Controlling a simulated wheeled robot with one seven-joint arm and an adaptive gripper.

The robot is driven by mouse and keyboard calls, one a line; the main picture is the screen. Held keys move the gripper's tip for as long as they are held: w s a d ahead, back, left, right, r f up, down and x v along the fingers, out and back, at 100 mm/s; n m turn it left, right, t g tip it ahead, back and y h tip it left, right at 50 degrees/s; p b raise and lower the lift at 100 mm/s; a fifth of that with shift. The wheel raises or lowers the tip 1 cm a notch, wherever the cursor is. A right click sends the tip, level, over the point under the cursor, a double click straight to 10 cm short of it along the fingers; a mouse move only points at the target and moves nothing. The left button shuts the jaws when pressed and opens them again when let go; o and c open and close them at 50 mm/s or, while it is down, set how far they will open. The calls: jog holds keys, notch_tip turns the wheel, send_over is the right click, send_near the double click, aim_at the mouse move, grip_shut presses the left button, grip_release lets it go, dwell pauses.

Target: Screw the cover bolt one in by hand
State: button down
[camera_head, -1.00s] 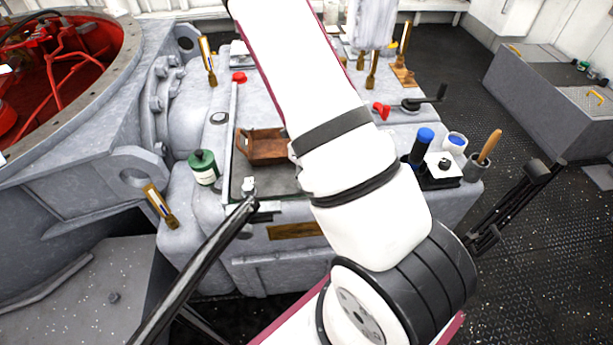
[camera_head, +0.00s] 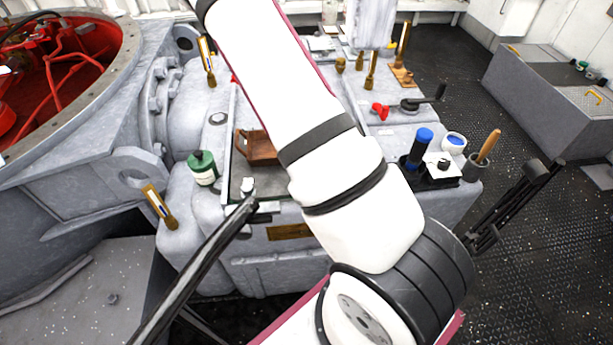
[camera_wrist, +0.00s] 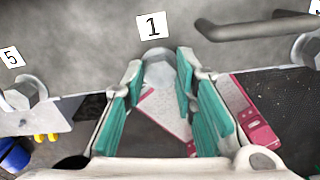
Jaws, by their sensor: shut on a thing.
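In the wrist view, my gripper (camera_wrist: 160,66) has its teal-padded fingers either side of a grey rounded bolt head (camera_wrist: 159,74), just below a white label marked 1 (camera_wrist: 152,26). The fingers are shut on this cover bolt one, which sits against the grey cover face (camera_wrist: 95,40). Its shank and how far it is screwed in are hidden. In the head view, my white arm crosses the middle of the picture, and my gripper and the bolt do not show there.
In the head view, a wooden tray (camera_head: 256,148), a green bottle (camera_head: 203,168) and a blue-topped cylinder (camera_head: 421,148) stand on the grey housing.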

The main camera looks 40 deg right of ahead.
jog(key=shift+m, duration=0.6)
jog(key=c, duration=1.3)
grip_release()
notch_tip(320, 180, up, 12)
